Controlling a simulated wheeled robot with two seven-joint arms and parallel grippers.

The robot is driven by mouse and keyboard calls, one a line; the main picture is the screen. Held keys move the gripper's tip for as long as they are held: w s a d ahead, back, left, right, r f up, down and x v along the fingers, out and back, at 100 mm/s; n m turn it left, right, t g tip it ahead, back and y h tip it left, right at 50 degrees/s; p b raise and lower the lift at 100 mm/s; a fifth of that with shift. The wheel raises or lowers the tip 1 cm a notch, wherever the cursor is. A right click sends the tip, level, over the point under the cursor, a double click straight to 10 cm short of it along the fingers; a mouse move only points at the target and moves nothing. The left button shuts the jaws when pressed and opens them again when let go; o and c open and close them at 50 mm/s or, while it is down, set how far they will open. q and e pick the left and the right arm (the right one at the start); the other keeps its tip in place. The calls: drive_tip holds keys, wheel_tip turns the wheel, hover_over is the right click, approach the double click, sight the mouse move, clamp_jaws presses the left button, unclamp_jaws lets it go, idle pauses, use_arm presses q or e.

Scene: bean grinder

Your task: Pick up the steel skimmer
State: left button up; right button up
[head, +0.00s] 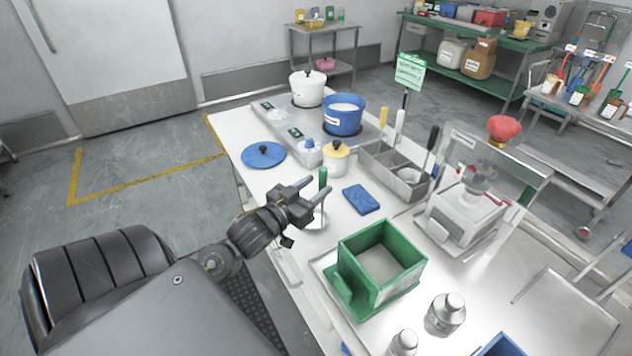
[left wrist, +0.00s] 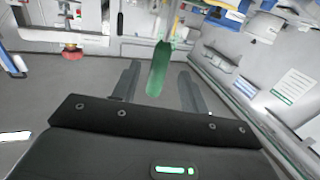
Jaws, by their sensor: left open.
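The steel skimmer appears to be the tool with a green handle (head: 323,178), standing upright beside my left gripper. A shiny metal part (head: 316,219) shows below the gripper; part of the tool is hidden behind my fingers. My left gripper (head: 320,187) is open, with its two fingers pointing right at the handle. In the left wrist view the green handle (left wrist: 158,70) lies between the two spread fingers, with a visible gap to each one. My right gripper is not in view.
A green box (head: 382,262) stands at the near right, and a blue sponge (head: 361,199) lies right of the gripper. A blue lid (head: 263,154) and a yellow-lidded jar (head: 336,160) stand behind. A steel utensil bin (head: 394,172) stands to the right.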

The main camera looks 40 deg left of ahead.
use_arm(q)
drive_tip(key=w+p, duration=0.1)
drive_tip(key=w, duration=0.3)
drive_tip(key=shift+w+p, duration=0.3)
drive_tip(key=shift+w+f, duration=0.1)
drive_tip(key=shift+w, duration=0.25)
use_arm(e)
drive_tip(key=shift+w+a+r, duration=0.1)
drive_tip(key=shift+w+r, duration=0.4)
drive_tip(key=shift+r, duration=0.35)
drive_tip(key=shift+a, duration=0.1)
use_arm(q)
drive_tip(key=shift+c, duration=0.8)
clamp_jaws()
